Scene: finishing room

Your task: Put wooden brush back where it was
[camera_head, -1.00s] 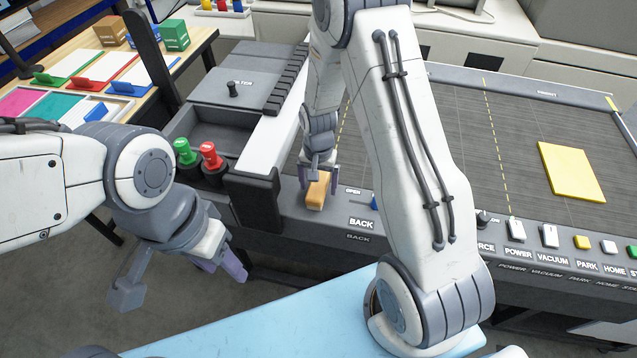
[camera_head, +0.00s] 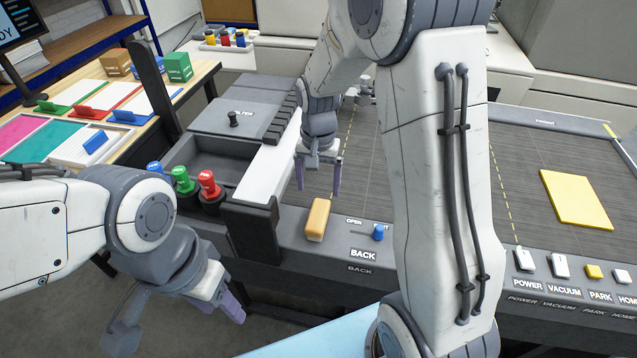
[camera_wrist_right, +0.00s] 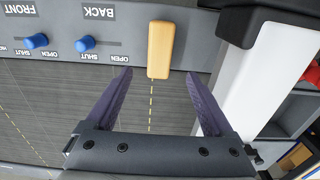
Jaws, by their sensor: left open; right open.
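The wooden brush, a tan block (camera_head: 317,220), lies on the grey front ledge of the machine, left of the BACK label and its blue slider. It also shows in the right wrist view (camera_wrist_right: 160,49), upper middle, just beyond and between my fingertips. My right gripper (camera_head: 319,192) is open and empty above the dark bed, just behind the brush and apart from it. Its two purple fingers (camera_wrist_right: 160,75) are spread wide in the wrist view. My left gripper (camera_head: 222,308) hangs at lower left, open and empty, away from the brush.
A white bar (camera_head: 262,160) and black bracket (camera_head: 253,231) stand left of the brush. Red (camera_head: 208,184), green and blue knobbed tools sit in holders further left. A blue slider (camera_head: 378,232) is close on the right. A yellow sheet (camera_head: 575,199) lies on the bed.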

